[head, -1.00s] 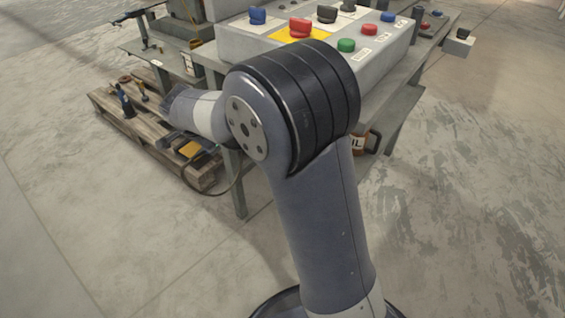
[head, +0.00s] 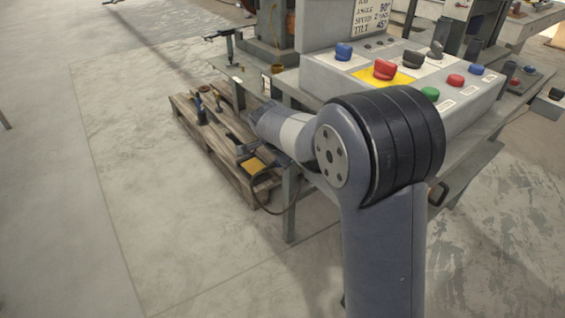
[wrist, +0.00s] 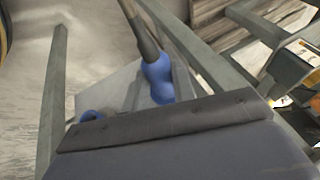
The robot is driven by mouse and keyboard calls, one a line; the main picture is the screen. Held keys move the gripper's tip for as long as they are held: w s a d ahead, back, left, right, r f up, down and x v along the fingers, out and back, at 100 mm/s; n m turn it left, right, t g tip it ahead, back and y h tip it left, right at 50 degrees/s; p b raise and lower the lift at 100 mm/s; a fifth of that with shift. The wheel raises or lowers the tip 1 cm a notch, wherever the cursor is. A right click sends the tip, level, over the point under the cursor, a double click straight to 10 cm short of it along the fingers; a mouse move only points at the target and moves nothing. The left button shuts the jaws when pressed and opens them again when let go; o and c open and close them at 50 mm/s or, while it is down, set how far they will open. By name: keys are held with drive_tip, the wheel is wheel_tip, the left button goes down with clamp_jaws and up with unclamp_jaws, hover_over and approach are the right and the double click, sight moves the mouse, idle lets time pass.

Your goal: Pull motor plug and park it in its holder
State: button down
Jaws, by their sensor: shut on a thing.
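The motor plug (wrist: 158,78) is blue, with a dark grey cable rising from its top in the wrist view. My gripper (wrist: 165,122) shows there as a dark grey edge with screws. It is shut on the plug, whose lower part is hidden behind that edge. A second blue rounded piece (wrist: 91,115) lies to the left, mostly hidden; I cannot tell whether it is the holder. In the head view, my gripper (head: 247,148) is low beside the left end of the bench, and its fingers and the plug are too hidden to make out.
A grey control box (head: 400,85) with coloured knobs stands on the bench, behind my arm. A wooden pallet (head: 225,160) with tools lies left of the bench. A yellow part (head: 254,165) and a looping cable (head: 291,195) are near my gripper. The floor at left is clear.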

drive_tip(key=shift+w+d, duration=0.55)
drive_tip(key=shift+d, duration=0.15)
drive_tip(key=shift+b, duration=0.35)
idle(1.3)
drive_tip(key=shift+w+d+p, duration=0.2)
drive_tip(key=shift+w+d, duration=0.3)
drive_tip(key=shift+d, duration=0.25)
drive_tip(key=shift+w+d+p, duration=0.15)
drive_tip(key=shift+w+d, duration=0.35)
drive_tip(key=shift+d, duration=0.2)
drive_tip(key=c, duration=1.1)
unclamp_jaws()
drive_tip(key=p+v, duration=0.3)
drive_tip(key=v, duration=0.7)
drive_tip(key=shift+s+a+r, duration=0.1)
drive_tip(key=shift+r, duration=0.3)
